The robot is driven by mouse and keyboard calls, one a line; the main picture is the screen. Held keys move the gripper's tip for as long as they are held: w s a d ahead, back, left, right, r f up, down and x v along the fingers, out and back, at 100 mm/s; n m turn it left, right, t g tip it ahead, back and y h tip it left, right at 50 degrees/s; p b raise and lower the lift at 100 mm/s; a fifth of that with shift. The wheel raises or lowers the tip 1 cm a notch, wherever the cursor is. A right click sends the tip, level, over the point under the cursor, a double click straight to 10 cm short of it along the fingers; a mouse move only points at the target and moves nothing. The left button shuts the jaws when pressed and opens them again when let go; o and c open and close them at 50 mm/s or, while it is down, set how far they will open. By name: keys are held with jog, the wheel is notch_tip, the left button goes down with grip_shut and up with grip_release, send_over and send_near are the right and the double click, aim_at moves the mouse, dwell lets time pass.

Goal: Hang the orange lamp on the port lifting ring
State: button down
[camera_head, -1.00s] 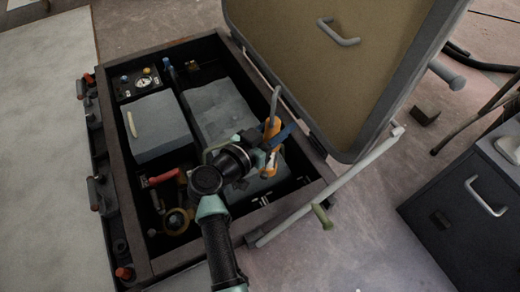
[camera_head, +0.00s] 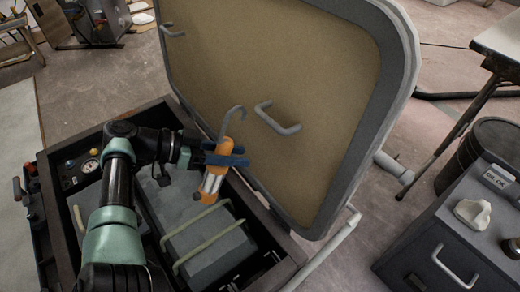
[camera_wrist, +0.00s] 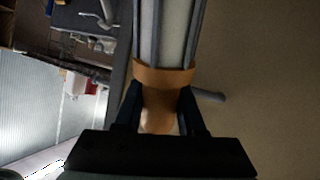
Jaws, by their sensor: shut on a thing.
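The orange lamp (camera_head: 214,184) has a grey hook (camera_head: 229,120) at its top and hangs nearly upright, slightly tilted. My gripper (camera_head: 240,154) is shut on its orange upper body, in front of the open lid. In the wrist view my gripper (camera_wrist: 162,112) closes around the lamp's orange part (camera_wrist: 165,76). Two grey rings stand out from the lid's tan inner face: a nearer one (camera_head: 279,119) right of the hook, and a farther one (camera_head: 171,31) up and left. I cannot tell which is the port one. The hook looks apart from both.
The raised lid (camera_head: 330,60) leans behind the open locker (camera_head: 52,243), which holds grey boxes with pale straps (camera_head: 205,240). A pale stay bar (camera_head: 330,250) runs at the lid's right. A dark cabinet (camera_head: 445,245) stands at the right.

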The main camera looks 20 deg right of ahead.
jog(key=w+d+f+b, duration=0.1)
jog(key=d+f+b, duration=0.1)
jog(key=b, duration=0.3)
jog(key=w+d+f+b, duration=0.2)
jog(key=d+b, duration=0.3)
jog(key=b, duration=0.1)
jog(key=w+d+f+b, duration=0.1)
jog(key=d+f+b, duration=0.1)
jog(key=d+b, duration=0.2)
jog(key=shift+w+f+b, duration=0.2)
jog(key=shift+b, duration=0.85)
jog(key=shift+a+f+p, duration=0.1)
jog(key=shift+p, duration=0.2)
jog(key=shift+s+a+f, duration=0.15)
jog(key=shift+a+f, duration=0.2)
jog(key=shift+f, duration=0.3)
jog(key=shift+s+a+f, duration=0.1)
jog(key=shift+a+f, duration=0.2)
jog(key=shift+f, duration=0.3)
